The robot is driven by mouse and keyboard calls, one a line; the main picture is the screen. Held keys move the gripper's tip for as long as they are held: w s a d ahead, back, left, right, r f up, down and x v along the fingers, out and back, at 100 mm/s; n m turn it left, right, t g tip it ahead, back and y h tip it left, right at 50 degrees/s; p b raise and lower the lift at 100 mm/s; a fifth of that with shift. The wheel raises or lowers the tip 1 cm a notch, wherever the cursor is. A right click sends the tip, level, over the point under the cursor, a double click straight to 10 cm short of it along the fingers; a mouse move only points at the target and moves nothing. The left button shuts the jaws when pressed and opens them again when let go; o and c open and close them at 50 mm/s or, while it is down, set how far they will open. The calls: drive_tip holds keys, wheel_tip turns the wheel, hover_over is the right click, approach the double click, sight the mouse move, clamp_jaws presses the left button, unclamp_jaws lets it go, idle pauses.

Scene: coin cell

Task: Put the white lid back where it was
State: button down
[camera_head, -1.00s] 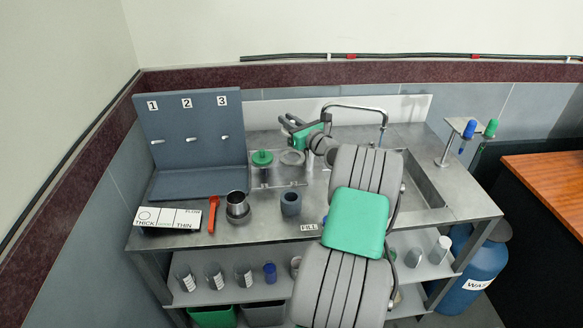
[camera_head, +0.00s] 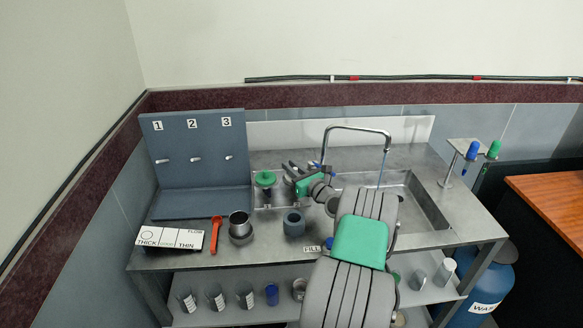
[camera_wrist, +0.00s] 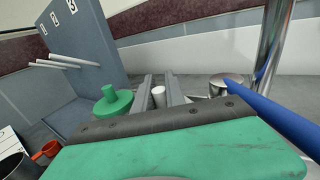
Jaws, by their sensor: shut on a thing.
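My gripper (camera_head: 290,170) is low over the back middle of the metal bench, just right of the green-lidded pot. In the wrist view, its two grey fingers (camera_wrist: 158,82) are shut on the white lid, with its white knob (camera_wrist: 158,95) showing between them. The lid's lower part is hidden by the gripper body. In the head view, the gripper covers the lid and the spot beneath it, so I cannot tell whether the lid touches anything. The green lid (camera_head: 265,178) with its knob sits to the left; it also shows in the wrist view (camera_wrist: 110,104).
The blue-grey rack (camera_head: 195,140) with numbered pegs stands left. A tall curved tap (camera_head: 358,128) and sink are to the right. A blue rod (camera_wrist: 275,118) lies close on the wrist view's right. A dark cup (camera_head: 293,224) and steel cup (camera_head: 240,224) stand in front.

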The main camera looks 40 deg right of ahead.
drive_tip(key=c, duration=1.4)
unclamp_jaws()
drive_tip(key=shift+r, duration=0.1)
drive_tip(key=s, duration=0.8)
drive_tip(key=s+a+b, duration=0.1)
drive_tip(key=s, duration=0.3)
drive_tip(key=shift+r, duration=0.3)
